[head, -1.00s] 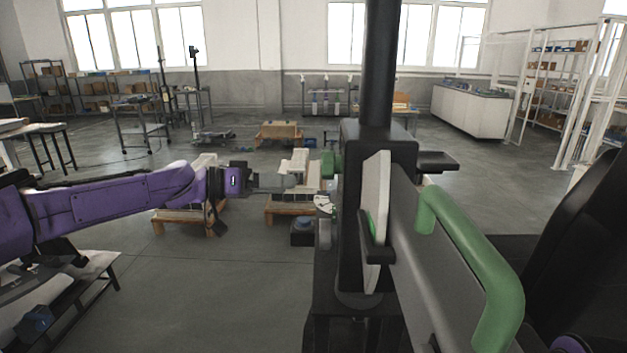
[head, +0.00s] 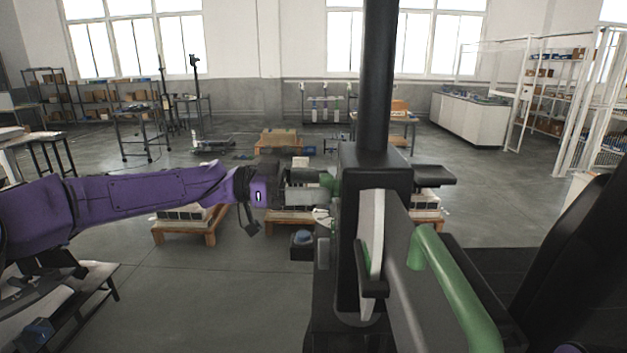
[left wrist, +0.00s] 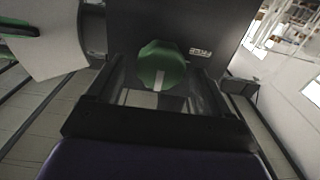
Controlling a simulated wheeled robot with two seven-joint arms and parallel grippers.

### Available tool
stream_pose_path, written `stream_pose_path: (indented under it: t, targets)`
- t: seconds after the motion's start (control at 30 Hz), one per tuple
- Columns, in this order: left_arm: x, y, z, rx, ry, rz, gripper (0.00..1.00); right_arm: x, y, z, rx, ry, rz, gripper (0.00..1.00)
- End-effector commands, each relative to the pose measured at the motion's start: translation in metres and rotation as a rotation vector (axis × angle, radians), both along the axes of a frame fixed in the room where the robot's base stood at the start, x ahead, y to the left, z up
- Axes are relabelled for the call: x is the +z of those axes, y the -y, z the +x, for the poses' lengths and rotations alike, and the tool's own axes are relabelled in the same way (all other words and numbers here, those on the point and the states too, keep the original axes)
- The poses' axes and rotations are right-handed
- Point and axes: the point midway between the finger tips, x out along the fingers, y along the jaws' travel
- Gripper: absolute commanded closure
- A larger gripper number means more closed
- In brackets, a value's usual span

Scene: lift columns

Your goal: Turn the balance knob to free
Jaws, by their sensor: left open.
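The balance knob is green and faceted with a pale mark on its face; it shows in the left wrist view (left wrist: 161,66) and at the left side of the column carriage in the head view (head: 328,182). My left gripper (head: 305,180) reaches it from the left. In the left wrist view the open fingers (left wrist: 155,95) lie on either side of the knob, with the knob near their tips. Whether they touch it I cannot tell. A small label (left wrist: 200,52) sits right of the knob, too small to read. My right gripper is not in view.
The black column (head: 378,90) and its carriage stand close in front. A green handle (head: 455,285) runs along the arm at right. Pallets with pale blocks (head: 190,215) stand on the floor behind.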

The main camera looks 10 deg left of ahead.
Motion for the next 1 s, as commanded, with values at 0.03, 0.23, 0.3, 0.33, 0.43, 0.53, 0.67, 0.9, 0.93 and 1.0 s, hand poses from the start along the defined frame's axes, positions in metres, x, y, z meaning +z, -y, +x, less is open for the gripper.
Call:
stream_pose_path:
  t: [0.03,0.23,0.3,0.33,0.43,0.53,0.67,0.9,0.93,1.0]
  targets:
    - [-0.0005,0.0003,0.0001,0.000,-0.001,0.000,0.19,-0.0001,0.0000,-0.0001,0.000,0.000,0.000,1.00]
    - [-0.0007,0.0001,0.0000,0.000,-0.001,0.000,0.39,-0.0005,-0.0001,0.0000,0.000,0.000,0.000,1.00]
    - [-0.0006,0.0000,0.0001,0.000,-0.001,0.000,0.62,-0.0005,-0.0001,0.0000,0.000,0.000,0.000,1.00]
    - [-0.0006,0.0000,0.0001,0.000,-0.001,0.000,0.72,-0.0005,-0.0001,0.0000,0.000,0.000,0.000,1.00]
    - [-0.0006,-0.0001,0.0001,0.000,-0.001,0.000,0.74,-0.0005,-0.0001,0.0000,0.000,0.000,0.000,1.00]
    - [-0.0006,-0.0002,0.0002,0.000,-0.006,-0.001,0.74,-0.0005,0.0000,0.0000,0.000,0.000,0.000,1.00]
    - [-0.0009,-0.0008,0.0004,0.001,-0.028,-0.007,0.74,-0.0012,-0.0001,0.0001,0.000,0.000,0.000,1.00]
    - [-0.0009,-0.0012,0.0011,0.001,-0.149,-0.034,0.74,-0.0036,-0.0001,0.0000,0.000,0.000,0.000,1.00]
    - [-0.0012,-0.0014,0.0013,0.001,-0.172,-0.038,0.74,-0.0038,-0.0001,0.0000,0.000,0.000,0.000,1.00]
    - [-0.0011,-0.0013,0.0017,0.002,-0.231,-0.049,0.74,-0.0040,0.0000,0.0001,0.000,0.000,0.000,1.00]
